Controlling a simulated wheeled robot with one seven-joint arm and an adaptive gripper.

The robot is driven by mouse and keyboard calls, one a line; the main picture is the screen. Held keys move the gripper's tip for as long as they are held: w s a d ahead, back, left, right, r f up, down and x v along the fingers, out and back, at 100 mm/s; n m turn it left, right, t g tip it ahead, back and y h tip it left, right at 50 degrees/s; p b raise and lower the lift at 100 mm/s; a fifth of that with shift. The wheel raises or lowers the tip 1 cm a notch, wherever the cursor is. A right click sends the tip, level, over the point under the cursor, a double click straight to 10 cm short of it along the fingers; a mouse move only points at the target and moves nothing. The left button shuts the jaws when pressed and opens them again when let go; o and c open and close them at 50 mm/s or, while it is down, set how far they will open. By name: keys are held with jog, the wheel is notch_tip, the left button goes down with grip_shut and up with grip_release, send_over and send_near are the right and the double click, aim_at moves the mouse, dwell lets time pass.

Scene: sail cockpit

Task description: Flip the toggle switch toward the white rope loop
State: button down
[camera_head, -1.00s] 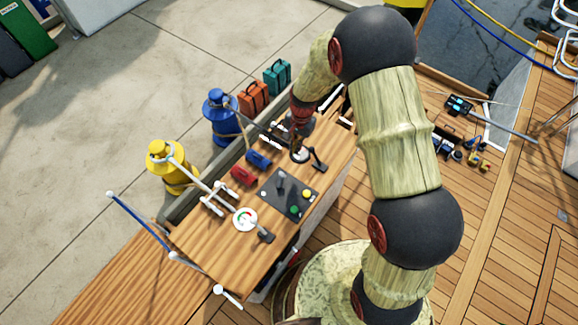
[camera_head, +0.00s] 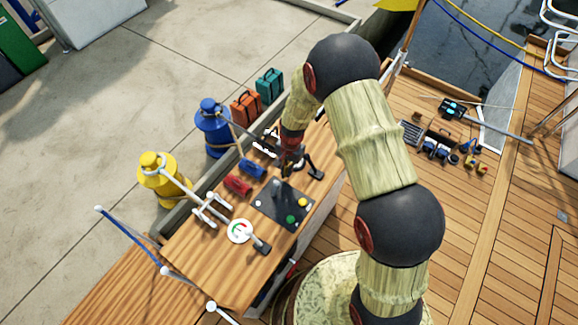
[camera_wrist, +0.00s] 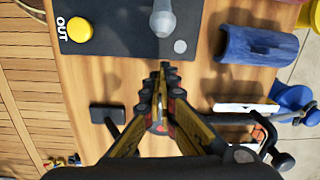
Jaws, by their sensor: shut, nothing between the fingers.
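The grey toggle switch (camera_head: 277,186) stands up from the dark control panel (camera_head: 268,204) on the wooden console. In the wrist view the toggle (camera_wrist: 163,20) is at the top, just beyond my fingertips, with a gap between them. My gripper (camera_head: 286,172) is shut and empty, close to the panel's far edge; its narrow fingers also show in the wrist view (camera_wrist: 165,70). Several white pieces lie on the console, including one by the far edge (camera_head: 266,143) and a forked one (camera_head: 213,207). I cannot tell for sure which is the white rope loop.
A yellow button (camera_head: 302,202) and a green button (camera_head: 290,219) sit on the panel near the toggle.

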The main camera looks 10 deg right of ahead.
aim_at(277, 184)
jog(key=shift+s+a+r, duration=0.8)
jog(key=shift+s+a, duration=0.05)
jog(key=shift+s, duration=0.25)
jog(key=shift+s+a+r+p, duration=0.25)
jog(key=shift+r+p, duration=0.15)
jog(key=shift+s+a+r+p, duration=0.5)
jog(key=shift+r+p, duration=0.15)
jog(key=shift+p, duration=0.4)
jog(key=shift+s+a+r+p, duration=0.45)
jog(key=shift+s+a+p, duration=0.3)
jog(key=shift+p, duration=0.35)
jog(key=shift+s+a+r+p, duration=0.15)
jog(key=shift+s+a+p, duration=0.75)
jog(key=shift+s, duration=0.05)
jog(key=shift+s+a+f+p, duration=0.25)
jog(key=shift+s+a+p, duration=0.25)
jog(key=shift+s+a, duration=0.3)
